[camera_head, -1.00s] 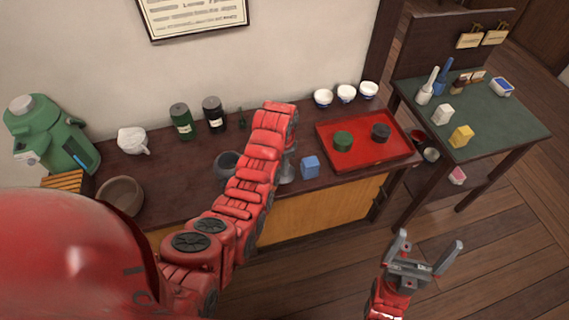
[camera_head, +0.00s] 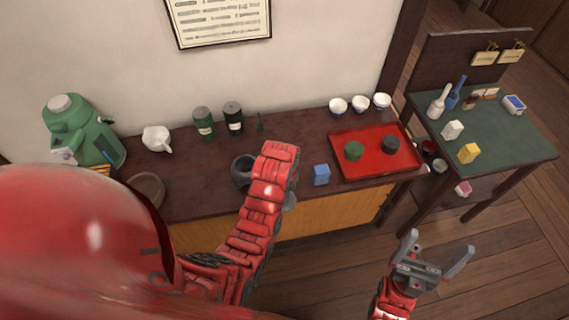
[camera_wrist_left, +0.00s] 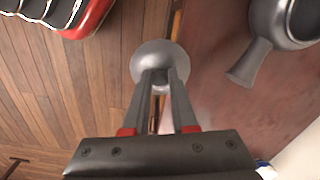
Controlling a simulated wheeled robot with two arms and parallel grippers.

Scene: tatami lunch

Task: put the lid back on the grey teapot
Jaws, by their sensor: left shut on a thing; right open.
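The grey teapot (camera_head: 240,172) stands on the dark counter, its top open, partly hidden by my left arm. In the left wrist view the teapot (camera_wrist_left: 294,22) is at the upper right, with its stubby side handle pointing down-left. My left gripper (camera_wrist_left: 163,82) is shut on a round, smooth grey lid (camera_wrist_left: 157,58). The lid is apart from the teapot, around the counter's front edge. In the head view my left fingers are hidden behind the arm, and a bit of the lid (camera_head: 290,202) shows. My right gripper (camera_head: 437,252) is open and empty above the floor.
A blue cube (camera_head: 321,175) and a red tray (camera_head: 342,139) with two round pieces are right of the teapot. Two canisters (camera_head: 204,122) and a white pitcher (camera_head: 157,139) stand behind, and a brown bowl (camera_head: 147,187) to the left. A green-topped side table (camera_head: 500,130) is at right.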

